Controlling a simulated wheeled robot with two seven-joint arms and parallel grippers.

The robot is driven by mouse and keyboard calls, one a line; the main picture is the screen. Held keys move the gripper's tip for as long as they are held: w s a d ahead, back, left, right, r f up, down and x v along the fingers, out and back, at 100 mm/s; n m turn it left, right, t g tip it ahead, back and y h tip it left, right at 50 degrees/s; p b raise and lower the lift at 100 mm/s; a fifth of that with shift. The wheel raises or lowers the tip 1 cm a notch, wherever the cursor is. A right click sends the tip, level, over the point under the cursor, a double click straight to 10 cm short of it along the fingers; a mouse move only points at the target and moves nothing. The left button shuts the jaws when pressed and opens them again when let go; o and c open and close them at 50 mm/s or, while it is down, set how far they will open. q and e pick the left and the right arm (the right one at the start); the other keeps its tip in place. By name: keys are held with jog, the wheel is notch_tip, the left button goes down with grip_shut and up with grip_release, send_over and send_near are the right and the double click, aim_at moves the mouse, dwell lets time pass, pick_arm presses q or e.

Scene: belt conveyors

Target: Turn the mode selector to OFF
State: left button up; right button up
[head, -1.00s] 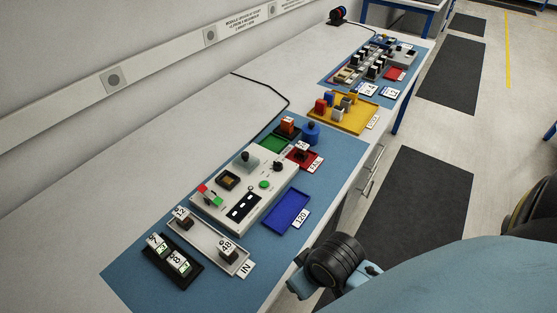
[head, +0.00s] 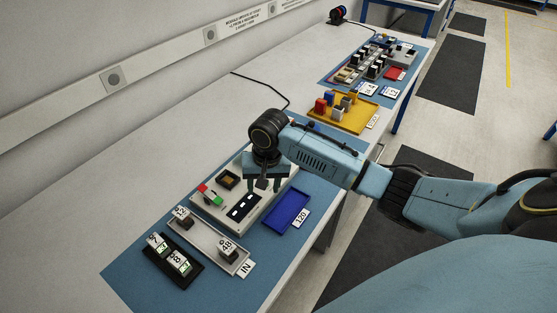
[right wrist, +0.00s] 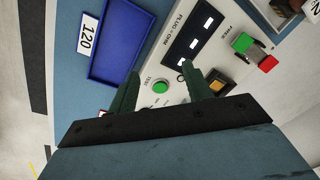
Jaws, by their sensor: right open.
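The white control panel (head: 222,211) sits on the blue mat, with a red and green switch (head: 207,193) on its left end. The mode selector is not visible now; my right arm and gripper cover that far right part of the panel. My right gripper (head: 268,184) is open, pointing down over the panel. My left gripper is not in view.
A blue tray (head: 305,200) marked 120 lies right of the panel. A grey tray (head: 205,240) with two blocks and a black tray (head: 192,277) lie in front. A yellow tray (head: 350,124) with several coloured pieces stands beyond my arm.

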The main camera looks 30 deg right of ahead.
jog(key=w+d+r+m, duration=0.6)
jog(key=w+d+r, duration=0.25)
jog(key=d, duration=0.25)
jog(key=f, duration=0.4)
jog(key=f+b, duration=0.1)
jog(key=f, duration=0.3)
jog(key=a+f+b, duration=0.1)
jog(key=f, duration=0.3)
jog(key=shift+f, duration=0.15)
jog(key=c, duration=0.9)
